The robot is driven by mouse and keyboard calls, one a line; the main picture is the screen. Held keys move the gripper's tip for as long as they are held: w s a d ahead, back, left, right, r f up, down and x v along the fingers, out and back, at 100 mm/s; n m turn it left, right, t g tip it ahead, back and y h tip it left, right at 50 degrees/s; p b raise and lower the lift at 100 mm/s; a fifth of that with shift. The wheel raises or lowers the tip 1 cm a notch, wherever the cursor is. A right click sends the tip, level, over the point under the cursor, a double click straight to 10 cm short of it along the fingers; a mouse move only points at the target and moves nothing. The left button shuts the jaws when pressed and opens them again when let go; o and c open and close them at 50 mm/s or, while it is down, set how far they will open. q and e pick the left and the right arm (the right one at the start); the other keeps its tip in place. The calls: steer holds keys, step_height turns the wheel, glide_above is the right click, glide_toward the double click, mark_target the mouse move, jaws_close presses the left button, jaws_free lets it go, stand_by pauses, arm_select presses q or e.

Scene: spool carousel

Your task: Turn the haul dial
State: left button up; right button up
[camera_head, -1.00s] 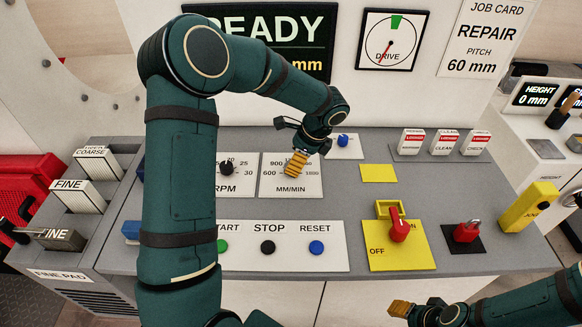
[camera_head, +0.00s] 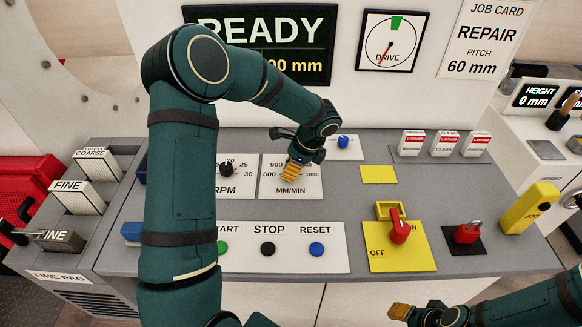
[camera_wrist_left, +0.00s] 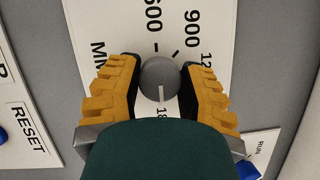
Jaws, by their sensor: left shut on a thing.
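The haul dial is the grey round knob (camera_wrist_left: 159,75) on the white MM/MIN plate (camera_wrist_left: 120,20), which also shows in the head view (camera_head: 310,184). In the left wrist view its white mark points at the "18" figure. My left gripper (camera_wrist_left: 158,85) has its two yellow fingers on either side of the knob, shut on it. In the head view the left gripper (camera_head: 291,172) covers the knob. My right gripper (camera_head: 400,310) is low at the bottom right, away from the dial; its finger gap does not show clearly.
An RPM dial (camera_head: 225,168) stands left of the haul plate and a blue knob (camera_head: 343,141) to its right. START, STOP (camera_head: 268,248) and RESET buttons lie in front. A red switch (camera_head: 399,226) and a red padlock (camera_head: 466,232) stand to the right. The screen (camera_head: 265,45) reads READY.

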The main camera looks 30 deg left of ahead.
arm_select(q)
steer(key=shift+n, duration=0.3)
steer(key=n+g, duration=0.1)
steer(key=n, duration=0.2)
steer(key=shift+h+p, duration=0.3)
steer(key=shift+f+n+g+h+p, duration=0.1)
steer(key=shift+n+g+h+p, duration=0.5)
steer(key=shift+n, duration=1.9)
steer(key=shift+g, duration=0.3)
steer(key=o, duration=1.2)
